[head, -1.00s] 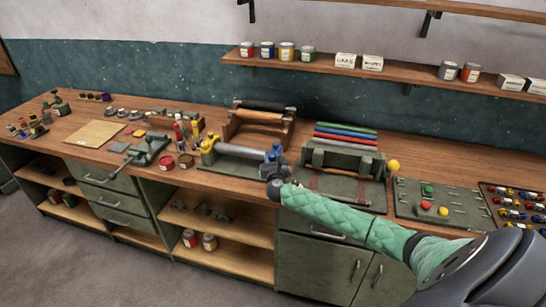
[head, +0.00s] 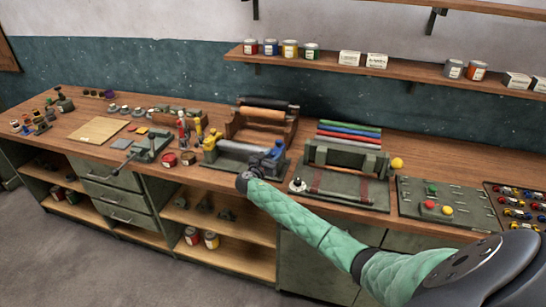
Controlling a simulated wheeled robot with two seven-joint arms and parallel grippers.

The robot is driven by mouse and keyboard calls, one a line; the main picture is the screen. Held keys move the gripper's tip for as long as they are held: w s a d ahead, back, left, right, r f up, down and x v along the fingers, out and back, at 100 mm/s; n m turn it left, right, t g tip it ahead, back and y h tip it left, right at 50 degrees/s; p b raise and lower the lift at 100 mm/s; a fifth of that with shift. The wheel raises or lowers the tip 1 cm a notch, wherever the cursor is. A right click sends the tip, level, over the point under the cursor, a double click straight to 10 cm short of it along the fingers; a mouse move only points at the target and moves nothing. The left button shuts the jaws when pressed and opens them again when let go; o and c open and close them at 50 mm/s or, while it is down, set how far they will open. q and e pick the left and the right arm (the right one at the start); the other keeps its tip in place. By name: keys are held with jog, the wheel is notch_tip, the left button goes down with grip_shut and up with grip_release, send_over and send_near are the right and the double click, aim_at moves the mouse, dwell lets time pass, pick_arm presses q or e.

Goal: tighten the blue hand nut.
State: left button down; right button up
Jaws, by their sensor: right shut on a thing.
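The blue hand nut (head: 279,149) is at the right end of a green roller press with a grey roller (head: 238,149). My right gripper (head: 267,162) is at that end of the press and shut on the blue hand nut, hiding much of it. The yellow hand nut (head: 212,136) stands at the press's left end. My left gripper is not in view.
A small knob with a pale base (head: 297,186) stands on the bench right of the press. A green frame with red straps (head: 345,185) is further right. A wooden roller rack (head: 262,125) is behind.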

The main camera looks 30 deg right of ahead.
aim_at(272, 156)
dwell(0.4)
jog(key=o, duration=1)
jog(key=shift+a+f, duration=0.1)
jog(key=shift+a, duration=0.15)
jog(key=b+v, duration=0.2)
jog(key=v, duration=0.1)
jog(key=shift+s+a+f+b, duration=0.15)
jog(key=shift+s+a+b, duration=0.05)
jog(key=shift+a+b, duration=0.1)
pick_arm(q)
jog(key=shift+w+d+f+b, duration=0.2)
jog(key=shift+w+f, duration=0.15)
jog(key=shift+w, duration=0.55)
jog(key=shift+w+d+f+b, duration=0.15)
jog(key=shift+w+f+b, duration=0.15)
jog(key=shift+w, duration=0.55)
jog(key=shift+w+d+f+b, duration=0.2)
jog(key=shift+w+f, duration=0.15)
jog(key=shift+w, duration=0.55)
pick_arm(e)
jog(key=shift+r+v, duration=0.2)
jog(key=shift+v, duration=1.6)
